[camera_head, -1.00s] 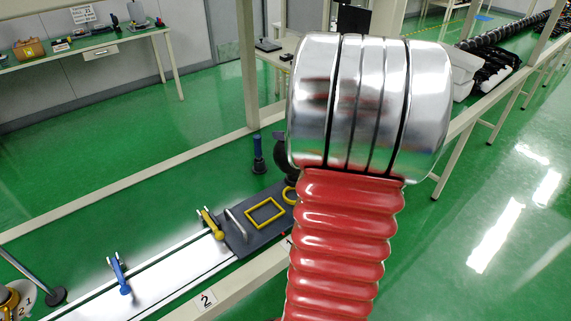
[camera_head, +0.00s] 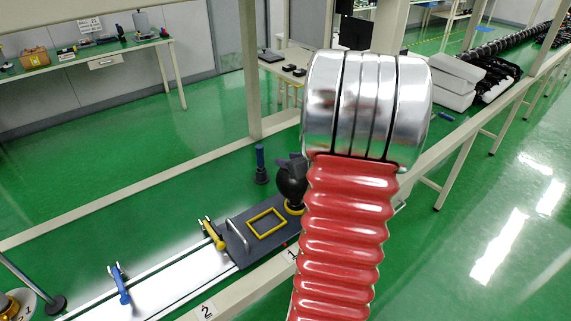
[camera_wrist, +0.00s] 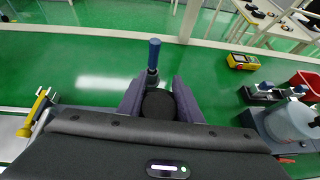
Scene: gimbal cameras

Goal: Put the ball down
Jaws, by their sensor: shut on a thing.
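The ball (camera_wrist: 158,105) is black and round in the wrist view, between the two dark fingers of my gripper (camera_wrist: 159,102). My gripper is shut on it. In the head view a dark rounded shape (camera_head: 292,182), which looks like my gripper with the ball, shows left of my red ribbed arm and just over a yellow ring (camera_head: 294,209). The ring lies on a dark board (camera_head: 241,251). My arm hides part of the board and ring. I cannot tell whether the ball touches the ring.
A yellow rectangular frame (camera_head: 267,222) and a metal handle (camera_head: 236,232) are on the board. A blue-topped post (camera_head: 261,165) stands behind it and also shows in the wrist view (camera_wrist: 153,60). Yellow (camera_head: 214,234) and blue (camera_head: 120,285) clamps stand to the left along the white rail.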

